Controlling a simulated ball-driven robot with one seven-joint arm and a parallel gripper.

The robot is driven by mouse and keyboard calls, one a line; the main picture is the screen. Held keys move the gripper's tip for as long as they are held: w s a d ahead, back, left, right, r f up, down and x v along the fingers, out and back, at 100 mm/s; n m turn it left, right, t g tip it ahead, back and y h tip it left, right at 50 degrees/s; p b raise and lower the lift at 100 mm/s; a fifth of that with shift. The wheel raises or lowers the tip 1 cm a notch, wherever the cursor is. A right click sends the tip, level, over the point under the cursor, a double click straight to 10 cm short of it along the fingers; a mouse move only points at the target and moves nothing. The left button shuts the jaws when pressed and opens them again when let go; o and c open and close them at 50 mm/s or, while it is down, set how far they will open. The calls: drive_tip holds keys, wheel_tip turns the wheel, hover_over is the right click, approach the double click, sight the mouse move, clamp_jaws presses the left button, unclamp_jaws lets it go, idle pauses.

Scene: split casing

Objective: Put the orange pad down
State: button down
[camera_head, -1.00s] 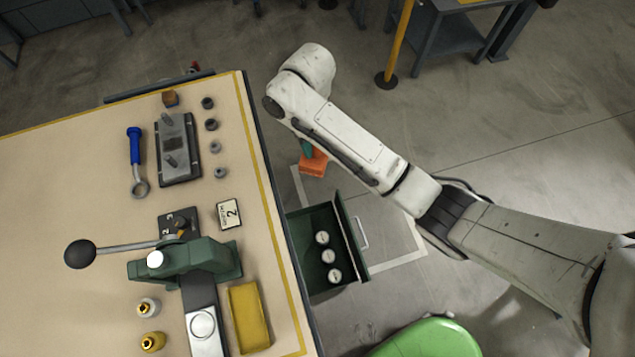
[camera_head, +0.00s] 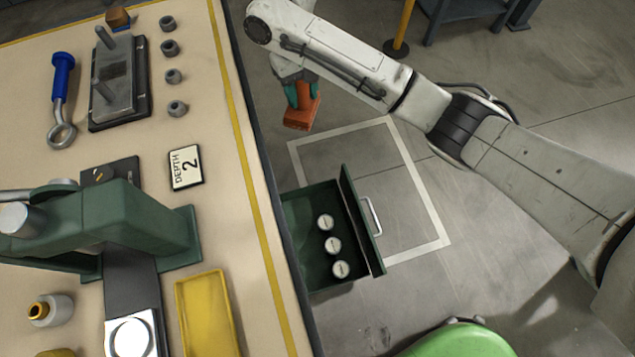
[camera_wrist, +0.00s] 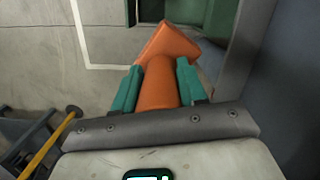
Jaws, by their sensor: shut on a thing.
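The orange pad (camera_head: 301,112) hangs in my gripper (camera_head: 302,92), beyond the bench's right edge and over the floor. In the wrist view the pad (camera_wrist: 165,58) shows a narrow neck between the two green fingers of my gripper (camera_wrist: 159,86) and a wider head beyond them. The fingers are shut on the neck. The pad is above and apart from the open green drawer (camera_head: 357,222), which lies lower in the head view. The drawer's edge also shows at the top of the wrist view (camera_wrist: 217,20).
The drawer holds several round white-topped items (camera_head: 333,245). A white outline (camera_head: 430,195) marks the floor. A green seat (camera_head: 460,340) stands low.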

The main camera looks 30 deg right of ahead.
drive_tip(key=w+f+b, duration=0.1)
drive_tip(key=f+b, duration=0.4)
drive_tip(key=b, duration=0.2)
drive_tip(key=w+f+b, duration=0.1)
drive_tip(key=f+b, duration=0.2)
drive_tip(key=b, duration=0.1)
drive_tip(key=shift+w+f, duration=0.3)
drive_tip(key=shift+f, duration=0.05)
drive_tip(key=shift+w+a, duration=0.1)
drive_tip(key=shift+w, duration=0.05)
drive_tip(key=shift+b, duration=0.35)
